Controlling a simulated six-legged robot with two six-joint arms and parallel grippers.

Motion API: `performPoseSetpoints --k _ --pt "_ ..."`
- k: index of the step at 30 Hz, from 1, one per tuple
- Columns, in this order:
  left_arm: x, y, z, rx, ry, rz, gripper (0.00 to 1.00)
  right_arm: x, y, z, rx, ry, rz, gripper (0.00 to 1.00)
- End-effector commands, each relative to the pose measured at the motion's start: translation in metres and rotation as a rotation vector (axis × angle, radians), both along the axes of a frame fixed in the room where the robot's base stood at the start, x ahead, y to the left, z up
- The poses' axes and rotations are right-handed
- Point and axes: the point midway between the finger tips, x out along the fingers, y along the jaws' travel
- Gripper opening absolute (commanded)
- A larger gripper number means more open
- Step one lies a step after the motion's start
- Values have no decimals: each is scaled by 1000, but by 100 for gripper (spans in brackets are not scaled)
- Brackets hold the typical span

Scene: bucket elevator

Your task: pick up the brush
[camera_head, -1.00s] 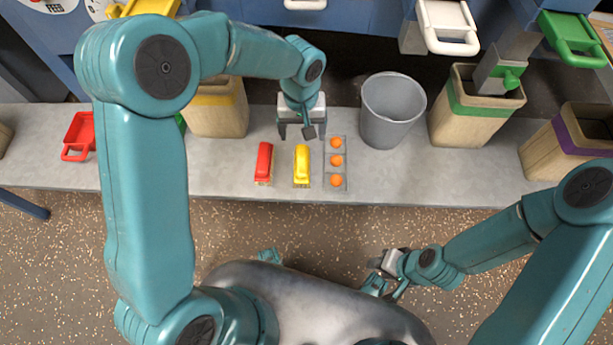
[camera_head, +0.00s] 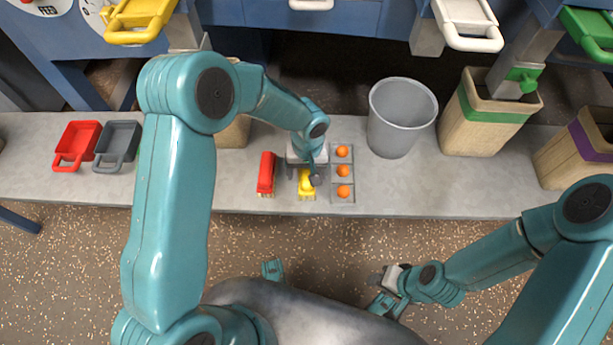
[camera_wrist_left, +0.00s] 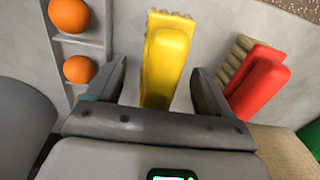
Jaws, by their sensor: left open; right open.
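A yellow brush (camera_head: 307,188) with pale bristles lies on the grey bench, partly hidden by my left gripper in the head view. A red brush (camera_head: 266,174) lies just left of it. In the left wrist view the yellow brush (camera_wrist_left: 168,60) runs between the open fingers of my left gripper (camera_wrist_left: 160,85), and the red brush (camera_wrist_left: 258,82) is outside them to the right. My left gripper (camera_head: 305,174) is over the yellow brush, open and not closed on it. My right gripper (camera_head: 382,290) is open and empty, low in front of the bench.
A grey tray (camera_head: 332,182) with orange balls (camera_head: 343,171) lies close right of the yellow brush. A grey bucket (camera_head: 401,118) stands behind it. Red (camera_head: 77,146) and grey (camera_head: 118,146) scoop trays sit at left. Green-banded (camera_head: 486,115) and purple-banded (camera_head: 580,150) bins stand right.

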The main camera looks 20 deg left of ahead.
Motion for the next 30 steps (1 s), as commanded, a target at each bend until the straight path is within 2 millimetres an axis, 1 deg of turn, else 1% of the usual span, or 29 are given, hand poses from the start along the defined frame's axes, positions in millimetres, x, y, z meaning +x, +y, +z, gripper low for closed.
performPoseSetpoints --k 1,2,8,11,12,14,15,21,24,28,30 --pt "1 1 -9 0 0 1 81 0 0 -4 0 -1 0 43" --pt "1 1 -10 -1 -1 1 81 0 0 -5 0 -1 -1 43" --pt "2 3 -10 0 -2 1 81 0 0 -3 0 -1 -1 43" --pt "1 3 -10 0 -2 1 52 0 0 -3 0 -1 -1 43" --pt "1 3 -10 0 -2 1 39 0 0 -3 0 -1 -1 43" --pt "1 3 -10 0 -2 1 19 0 0 -3 0 -1 -1 43" --pt "1 3 -10 0 -2 1 17 0 0 -3 0 -1 -1 43" --pt "1 2 -9 0 -2 1 17 0 0 -3 0 -1 -1 43" --pt "2 2 -6 0 -3 1 17 0 0 -2 0 -1 -1 43" --pt "2 2 7 0 -3 2 17 0 0 3 0 0 0 43" --pt "2 2 20 0 -5 1 17 0 0 8 0 0 0 43"
